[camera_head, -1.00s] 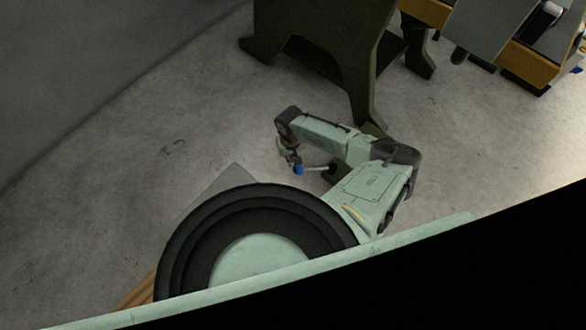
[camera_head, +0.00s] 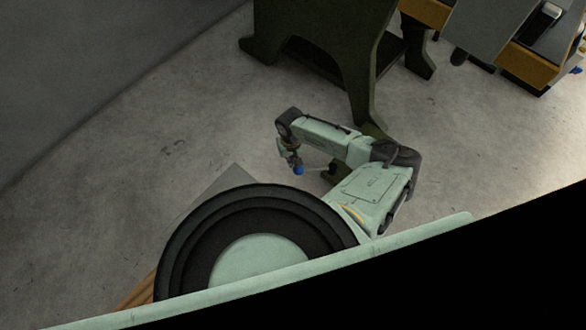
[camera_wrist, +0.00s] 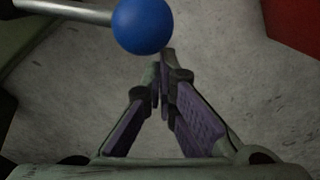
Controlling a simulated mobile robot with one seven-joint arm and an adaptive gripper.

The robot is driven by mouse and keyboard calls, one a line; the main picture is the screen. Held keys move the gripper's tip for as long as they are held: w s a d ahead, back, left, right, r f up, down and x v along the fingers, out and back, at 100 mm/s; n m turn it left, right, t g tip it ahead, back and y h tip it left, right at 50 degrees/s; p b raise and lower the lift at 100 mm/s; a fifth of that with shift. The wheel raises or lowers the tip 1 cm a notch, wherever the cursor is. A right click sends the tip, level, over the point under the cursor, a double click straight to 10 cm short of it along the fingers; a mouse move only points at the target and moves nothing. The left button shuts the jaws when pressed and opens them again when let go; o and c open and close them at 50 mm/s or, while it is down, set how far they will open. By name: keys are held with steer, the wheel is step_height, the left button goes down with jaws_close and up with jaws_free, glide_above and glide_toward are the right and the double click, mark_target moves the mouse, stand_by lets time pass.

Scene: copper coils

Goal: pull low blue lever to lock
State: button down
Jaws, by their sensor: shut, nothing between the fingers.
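The low blue lever shows in the head view as a blue ball (camera_head: 298,170) on a thin pale rod that runs right to a dark green machine foot. In the wrist view the blue ball (camera_wrist: 142,26) is large at the top, with its metal rod (camera_wrist: 65,11) going off to the upper left. My gripper (camera_wrist: 160,88) is shut and empty, its fingertips just below the ball in the picture. I cannot tell whether they touch it. In the head view my gripper (camera_head: 293,163) is small, right beside the ball and partly blurred into it.
A dark green machine stand (camera_head: 335,45) rises behind the arm. A yellow-orange bench (camera_head: 525,62) stands at the upper right. A red surface (camera_wrist: 295,22) shows at the upper right of the wrist view. Grey floor (camera_head: 150,140) lies clear on the left.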

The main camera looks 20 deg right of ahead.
steer(key=shift+s+d+p, duration=1.7)
steer(key=shift+s+p, duration=2.45)
steer(key=shift+s, duration=0.95)
step_height(320, 180, up, 10)
steer(key=w+p, duration=0.2)
steer(key=p, duration=0.8)
steer(key=shift+a+p, duration=0.3)
steer(key=shift+a, duration=0.05)
